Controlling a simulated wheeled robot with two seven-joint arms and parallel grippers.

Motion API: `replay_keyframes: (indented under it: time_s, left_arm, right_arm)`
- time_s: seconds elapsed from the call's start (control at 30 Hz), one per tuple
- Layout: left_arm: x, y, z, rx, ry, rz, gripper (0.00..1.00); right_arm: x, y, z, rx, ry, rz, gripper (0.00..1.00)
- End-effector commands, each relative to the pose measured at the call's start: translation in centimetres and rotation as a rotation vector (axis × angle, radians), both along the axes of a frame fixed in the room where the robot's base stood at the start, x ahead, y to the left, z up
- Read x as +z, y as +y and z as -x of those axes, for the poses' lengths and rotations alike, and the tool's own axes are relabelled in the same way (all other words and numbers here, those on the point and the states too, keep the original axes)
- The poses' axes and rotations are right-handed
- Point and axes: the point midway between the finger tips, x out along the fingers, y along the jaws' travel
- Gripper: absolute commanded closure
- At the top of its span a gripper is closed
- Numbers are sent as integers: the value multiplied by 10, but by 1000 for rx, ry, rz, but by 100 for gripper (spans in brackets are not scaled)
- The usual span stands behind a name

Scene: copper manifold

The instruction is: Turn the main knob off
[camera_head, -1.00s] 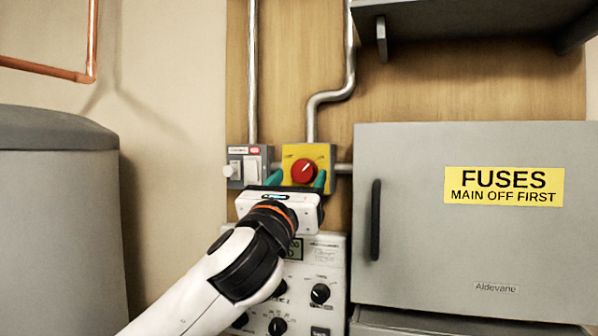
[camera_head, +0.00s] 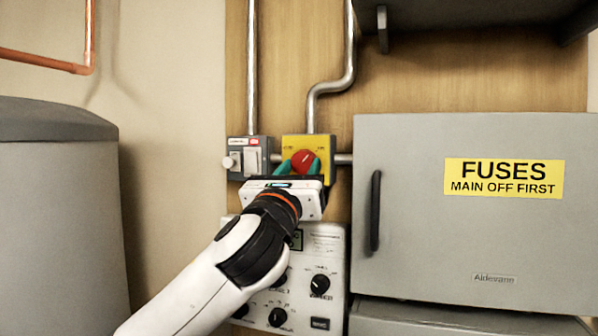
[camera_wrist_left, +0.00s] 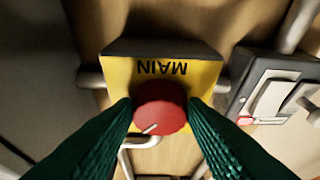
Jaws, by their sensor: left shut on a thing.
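The main knob (camera_head: 303,160) is a round red dial on a yellow box (camera_head: 321,146) fixed to the wooden board. In the left wrist view the red knob (camera_wrist_left: 160,107) sits under the word MAIN, which reads upside down, and a pale pointer mark shows near its lower left edge. My left gripper (camera_head: 300,164) has come up from below, and its green fingers (camera_wrist_left: 160,112) are shut on the knob from both sides. The fingers hide part of the knob's rim. My right gripper is in neither view.
A grey switch box (camera_head: 239,142) with white switches is close on the left of the yellow box. A grey fuse cabinet (camera_head: 430,240) with a black handle (camera_head: 375,212) stands to the right. A white control panel (camera_head: 325,262) with black dials is below. Metal conduits (camera_head: 329,86) run above.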

Motion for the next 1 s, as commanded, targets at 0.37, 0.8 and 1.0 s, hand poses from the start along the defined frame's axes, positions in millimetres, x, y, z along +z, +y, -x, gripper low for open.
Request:
replay_keyframes:
  time_s: [0.37, 0.8, 1.0]
  left_arm:
    - [0, -4, 1, -1, 83, 254, 84]
    - [3, -8, 2, -2, 214, 653, 84]
    - [5, -9, 3, -1, 274, 835, 84]
  right_arm:
    - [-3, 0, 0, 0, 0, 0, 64]
    - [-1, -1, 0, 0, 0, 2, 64]
    - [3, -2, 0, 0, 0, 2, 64]
